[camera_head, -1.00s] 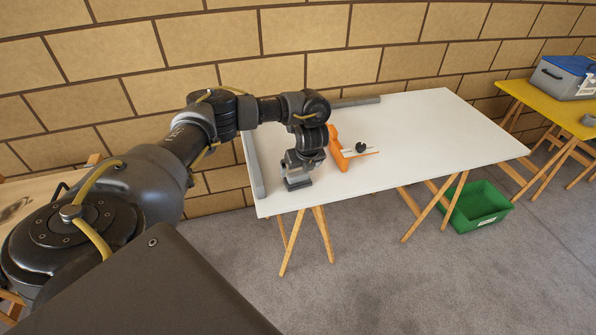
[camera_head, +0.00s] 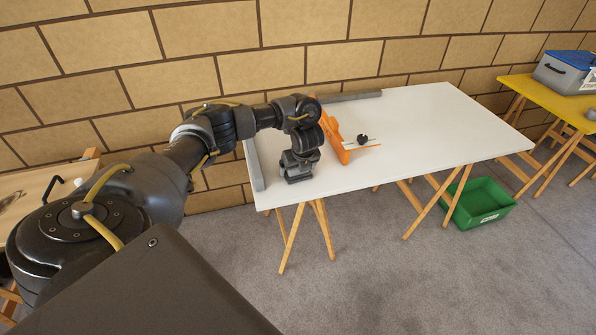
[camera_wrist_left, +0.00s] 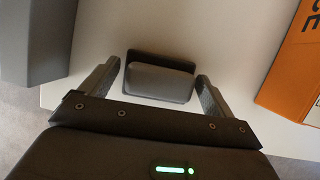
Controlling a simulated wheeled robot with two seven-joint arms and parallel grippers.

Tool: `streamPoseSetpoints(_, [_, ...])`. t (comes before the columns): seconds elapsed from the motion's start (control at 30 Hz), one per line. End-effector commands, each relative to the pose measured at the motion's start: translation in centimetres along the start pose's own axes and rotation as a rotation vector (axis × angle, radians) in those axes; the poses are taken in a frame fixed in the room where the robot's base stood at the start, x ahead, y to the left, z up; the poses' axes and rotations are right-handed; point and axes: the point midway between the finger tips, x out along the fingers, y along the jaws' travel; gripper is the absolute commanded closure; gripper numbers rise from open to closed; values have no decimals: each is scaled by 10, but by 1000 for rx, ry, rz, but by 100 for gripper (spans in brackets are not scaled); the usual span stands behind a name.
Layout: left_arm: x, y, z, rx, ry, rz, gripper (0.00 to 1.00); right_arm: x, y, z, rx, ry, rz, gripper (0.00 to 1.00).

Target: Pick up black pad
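The black pad (camera_wrist_left: 160,78) lies on the white table in the left wrist view, a dark flat base with a grey-black block on top. My left gripper (camera_wrist_left: 157,84) is open there, with one finger on each side of the pad and narrow gaps showing. I cannot tell how far the fingertips are above the table. In the head view my left gripper (camera_head: 297,178) points down near the table's front left corner and hides the pad. My right gripper is not in view.
The white table (camera_head: 420,130) has grey rails along its left (camera_head: 254,165) and back (camera_head: 348,97) edges. An orange piece (camera_head: 340,150) with a black knob (camera_head: 362,139) stands just right of my gripper. The table's right side is clear. A green crate (camera_head: 480,205) stands on the floor.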

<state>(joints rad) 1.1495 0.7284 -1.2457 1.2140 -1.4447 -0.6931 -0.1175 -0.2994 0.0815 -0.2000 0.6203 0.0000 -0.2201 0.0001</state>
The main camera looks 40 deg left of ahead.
Motion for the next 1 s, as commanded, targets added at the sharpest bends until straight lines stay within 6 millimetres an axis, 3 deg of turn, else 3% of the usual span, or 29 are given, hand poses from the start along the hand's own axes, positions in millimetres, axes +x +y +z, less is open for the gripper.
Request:
streamPoseSetpoints(0.03, [0, 0, 0, 0, 0, 0, 18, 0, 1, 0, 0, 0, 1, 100])
streamPoseSetpoints(0.23, [0, 0, 0, 0, 0, 0, 43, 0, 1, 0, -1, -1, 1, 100])
streamPoseSetpoints(0.57, [-6, -1, 2, 0, 0, -2, 43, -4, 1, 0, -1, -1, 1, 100])
streamPoseSetpoints(0.8, [-39, 0, 16, 2, -2, -3, 43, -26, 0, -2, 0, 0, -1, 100])
streamPoseSetpoints(1.0, [-93, 32, 15, 6, -4, -4, 43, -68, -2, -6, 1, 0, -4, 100])
